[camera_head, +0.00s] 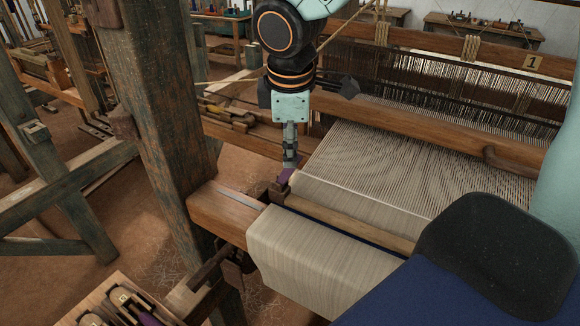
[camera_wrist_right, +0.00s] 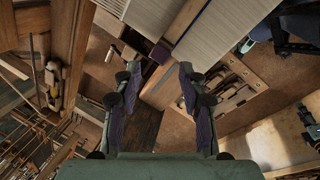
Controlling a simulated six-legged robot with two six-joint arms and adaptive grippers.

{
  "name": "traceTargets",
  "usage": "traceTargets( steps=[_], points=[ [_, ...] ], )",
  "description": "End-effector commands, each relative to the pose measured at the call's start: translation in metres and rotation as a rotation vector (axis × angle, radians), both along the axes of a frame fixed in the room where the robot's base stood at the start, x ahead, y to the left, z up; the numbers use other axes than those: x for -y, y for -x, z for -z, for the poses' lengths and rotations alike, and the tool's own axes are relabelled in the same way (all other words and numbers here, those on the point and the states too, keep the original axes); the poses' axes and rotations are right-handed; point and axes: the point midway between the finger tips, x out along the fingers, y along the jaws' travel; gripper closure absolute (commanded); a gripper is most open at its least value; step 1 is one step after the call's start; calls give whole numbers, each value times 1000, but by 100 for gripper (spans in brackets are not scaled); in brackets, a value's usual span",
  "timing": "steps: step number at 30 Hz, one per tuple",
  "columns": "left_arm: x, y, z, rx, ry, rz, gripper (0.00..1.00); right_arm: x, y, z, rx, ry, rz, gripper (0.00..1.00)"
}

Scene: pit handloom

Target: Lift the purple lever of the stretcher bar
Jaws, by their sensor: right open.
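The purple lever (camera_head: 286,176) is a small purple piece at the left end of the stretcher bar (camera_head: 352,227), a wooden bar lying across the pale cloth. My right gripper (camera_head: 290,163) points down just above the lever and partly covers it in the head view. In the right wrist view, the gripper (camera_wrist_right: 160,70) has its two purple-padded fingers apart. The purple lever (camera_wrist_right: 160,53) shows in the gap just beyond the fingertips, and nothing is held. I cannot tell whether a finger touches it. My left gripper is not in view.
The pale woven cloth (camera_head: 318,268) hangs over the loom's front beam (camera_head: 226,214). A thick wooden post (camera_head: 160,110) stands just left of the right gripper. White warp threads (camera_head: 390,160) stretch behind. A tray of shuttles (camera_head: 122,300) is at the lower left.

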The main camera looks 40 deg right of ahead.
Motion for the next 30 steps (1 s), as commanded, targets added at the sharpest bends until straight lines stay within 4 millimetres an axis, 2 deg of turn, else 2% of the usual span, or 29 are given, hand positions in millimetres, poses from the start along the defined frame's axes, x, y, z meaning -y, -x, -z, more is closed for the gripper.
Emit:
traceTargets(
  steps=[6, 12, 24, 30],
  points=[
    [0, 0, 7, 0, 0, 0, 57, 5, -5, 37, -7, -1, 1, 58],
    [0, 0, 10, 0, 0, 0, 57, 8, -10, 59, -4, -1, 2, 58],
    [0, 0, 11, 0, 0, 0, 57, 9, -12, 66, -2, 0, 2, 58],
    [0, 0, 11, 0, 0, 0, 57, 9, -12, 66, -2, 0, 2, 75]
  ],
)
